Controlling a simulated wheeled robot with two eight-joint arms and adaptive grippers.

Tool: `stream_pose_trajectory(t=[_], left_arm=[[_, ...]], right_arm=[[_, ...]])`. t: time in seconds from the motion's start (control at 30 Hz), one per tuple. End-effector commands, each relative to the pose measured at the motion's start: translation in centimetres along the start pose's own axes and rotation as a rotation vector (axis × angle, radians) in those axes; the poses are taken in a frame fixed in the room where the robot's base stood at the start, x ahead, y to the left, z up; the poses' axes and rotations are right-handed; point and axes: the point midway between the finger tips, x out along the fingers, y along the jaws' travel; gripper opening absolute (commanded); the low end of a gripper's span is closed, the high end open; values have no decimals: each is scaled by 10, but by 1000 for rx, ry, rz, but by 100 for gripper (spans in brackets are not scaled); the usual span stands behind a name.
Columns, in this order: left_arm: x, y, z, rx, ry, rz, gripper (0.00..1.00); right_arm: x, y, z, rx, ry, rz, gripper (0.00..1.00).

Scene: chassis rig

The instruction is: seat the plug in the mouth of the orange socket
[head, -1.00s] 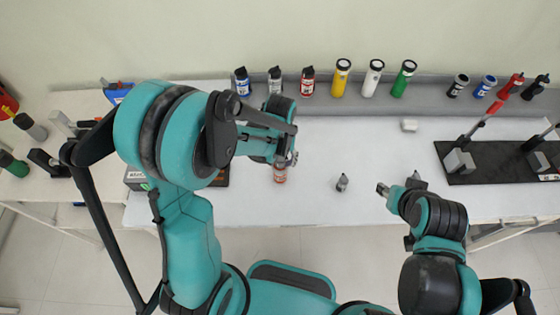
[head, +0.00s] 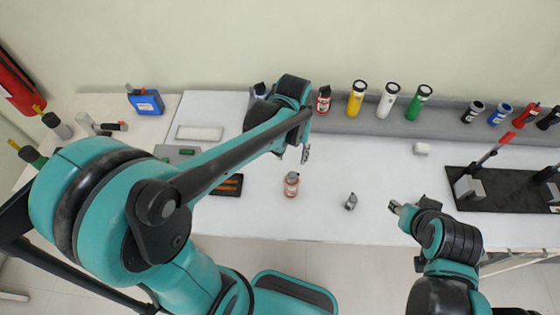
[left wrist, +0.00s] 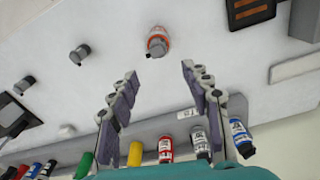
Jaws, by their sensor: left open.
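A short orange-red cylinder with a dark top (head: 291,184), which looks like the orange socket, stands on the white table. In the left wrist view the orange cylinder (left wrist: 158,42) lies beyond and between the fingertips, apart from them. A small grey piece (head: 351,201), probably the plug, stands to its right; the grey piece also shows in the left wrist view (left wrist: 80,52). My left gripper (head: 305,153) is open and empty above the table, behind the cylinder; its fingers (left wrist: 158,82) are spread wide. My right gripper (head: 397,207) is right of the grey piece; its jaw gap is unclear.
Several bottles, including a yellow one (head: 356,99) and a green one (head: 419,102), line the back ledge. A white block (head: 421,148) lies at right. A black board (head: 500,198) with levers stands far right. A blue box (head: 146,103) is at left.

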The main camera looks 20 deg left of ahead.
Motion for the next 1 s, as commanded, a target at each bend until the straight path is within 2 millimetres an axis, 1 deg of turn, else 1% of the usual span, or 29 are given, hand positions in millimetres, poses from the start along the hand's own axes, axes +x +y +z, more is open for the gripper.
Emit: stream_pose_trajectory(t=[0.03,0.1,0.23,0.3,0.4,0.5,0.67,1.0], left_arm=[[-9,-6,9,6,35,7,49],[-23,-13,20,19,102,19,49],[-44,-28,42,50,248,35,49],[-52,-35,54,66,324,39,49],[-58,-43,68,87,421,39,49],[-60,-48,77,103,495,35,49],[-61,-52,84,116,556,30,49],[-61,-53,85,119,566,29,49]], right_arm=[[0,0,0,0,0,0,40],[0,0,0,0,0,0,40],[0,0,0,0,0,0,40],[0,0,0,0,0,0,40],[0,0,0,0,0,0,40],[0,0,0,0,0,0,40],[0,0,0,0,0,0,40],[0,0,0,0,0,0,40]])
